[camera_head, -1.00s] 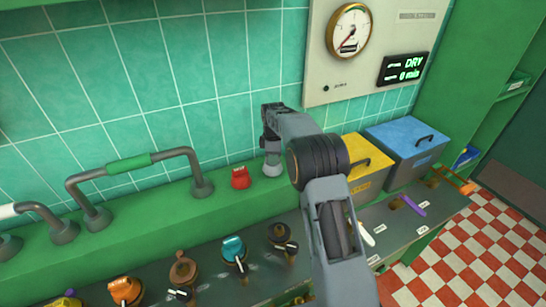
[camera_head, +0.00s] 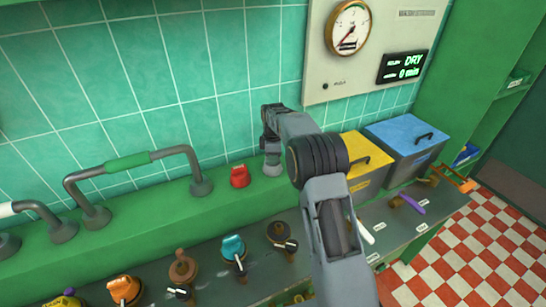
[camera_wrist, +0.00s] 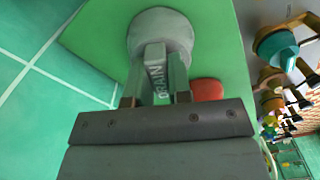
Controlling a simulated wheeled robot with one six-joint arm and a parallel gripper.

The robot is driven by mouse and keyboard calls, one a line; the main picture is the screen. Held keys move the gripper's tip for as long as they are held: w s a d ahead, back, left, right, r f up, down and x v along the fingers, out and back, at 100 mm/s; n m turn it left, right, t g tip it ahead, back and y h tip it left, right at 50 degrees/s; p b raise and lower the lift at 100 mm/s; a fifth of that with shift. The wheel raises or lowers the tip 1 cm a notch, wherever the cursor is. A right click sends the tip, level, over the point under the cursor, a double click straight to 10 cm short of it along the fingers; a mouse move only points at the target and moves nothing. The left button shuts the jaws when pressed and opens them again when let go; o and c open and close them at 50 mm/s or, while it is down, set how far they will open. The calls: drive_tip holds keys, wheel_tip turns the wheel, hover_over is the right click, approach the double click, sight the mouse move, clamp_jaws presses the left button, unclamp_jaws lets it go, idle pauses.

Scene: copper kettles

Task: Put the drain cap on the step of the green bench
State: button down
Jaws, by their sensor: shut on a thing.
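The drain cap (camera_wrist: 157,82) is grey, with a round flared base and an upright grip that reads DRAIN in the wrist view. It also shows in the head view (camera_head: 272,167), at the green step (camera_head: 225,205) along the tiled wall. My gripper (camera_wrist: 154,90) is shut on the cap's upright grip, with one finger on each side. In the head view my gripper (camera_head: 271,145) points down over the step. The cap's base is at the step's surface; I cannot tell for sure whether it touches.
A red knob-like piece (camera_head: 240,176) stands on the step just left of the cap. A grey pipe handle (camera_head: 180,152) rises farther left. Yellow (camera_head: 368,160) and blue (camera_head: 407,140) bins stand to the right. Several valves, one teal (camera_head: 233,247), line the lower counter.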

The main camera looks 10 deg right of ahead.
drive_tip(key=shift+f, duration=0.1)
drive_tip(key=c, duration=1)
unclamp_jaws()
drive_tip(key=shift+o, duration=0.2)
wheel_tip(320, 180, up, 14)
drive_tip(key=shift+f, duration=0.1)
